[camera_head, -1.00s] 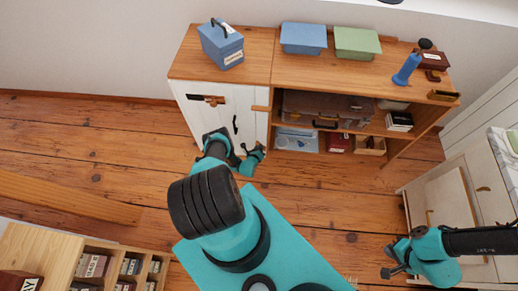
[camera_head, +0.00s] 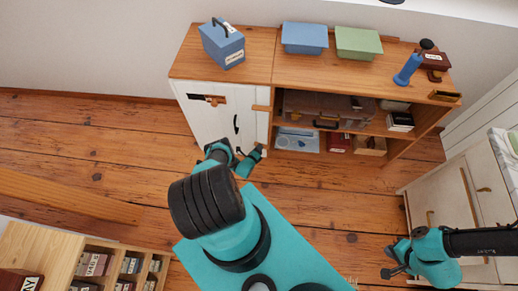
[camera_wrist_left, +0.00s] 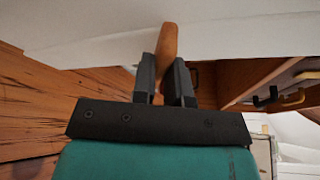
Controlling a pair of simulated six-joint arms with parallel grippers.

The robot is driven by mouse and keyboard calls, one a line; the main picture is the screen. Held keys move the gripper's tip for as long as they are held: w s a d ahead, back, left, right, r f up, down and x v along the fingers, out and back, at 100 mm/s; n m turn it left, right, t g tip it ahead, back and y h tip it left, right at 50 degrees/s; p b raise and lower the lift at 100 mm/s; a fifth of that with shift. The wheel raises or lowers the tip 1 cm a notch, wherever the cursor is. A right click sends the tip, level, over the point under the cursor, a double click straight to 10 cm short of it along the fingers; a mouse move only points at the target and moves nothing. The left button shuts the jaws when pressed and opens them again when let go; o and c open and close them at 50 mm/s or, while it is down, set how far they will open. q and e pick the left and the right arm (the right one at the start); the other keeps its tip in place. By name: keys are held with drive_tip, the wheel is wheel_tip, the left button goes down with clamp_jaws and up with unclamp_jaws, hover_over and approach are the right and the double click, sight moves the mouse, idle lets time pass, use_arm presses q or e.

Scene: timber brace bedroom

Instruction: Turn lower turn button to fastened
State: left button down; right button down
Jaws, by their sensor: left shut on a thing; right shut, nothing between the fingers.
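The white cabinet door (camera_head: 209,121) stands closed or nearly closed at the left of the wooden cabinet. A wooden turn button (camera_head: 262,108) lies across its right edge near the top. My left gripper (camera_head: 260,151) is at the door's lower right corner. In the left wrist view, my left gripper (camera_wrist_left: 167,80) is shut on a wooden piece, which looks like the lower turn button (camera_wrist_left: 167,42). The button points up in that picture, against the white door edge. The gripper hides it in the head view. My right gripper (camera_head: 388,264) is shut and empty at the lower right.
Open shelves (camera_head: 368,118) right of the door hold a brown case (camera_head: 318,106) and boxes. A blue box (camera_head: 222,44) stands on top. A pale cabinet (camera_head: 452,200) is near my right arm. Wooden floor lies clear in front.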

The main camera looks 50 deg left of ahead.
use_arm(q)
drive_tip(key=c, duration=1.1)
unclamp_jaws()
drive_tip(key=shift+c, duration=0.2)
drive_tip(key=shift+s, duration=0.1)
drive_tip(key=v, duration=1.7)
drive_tip(key=shift+s, duration=0.15)
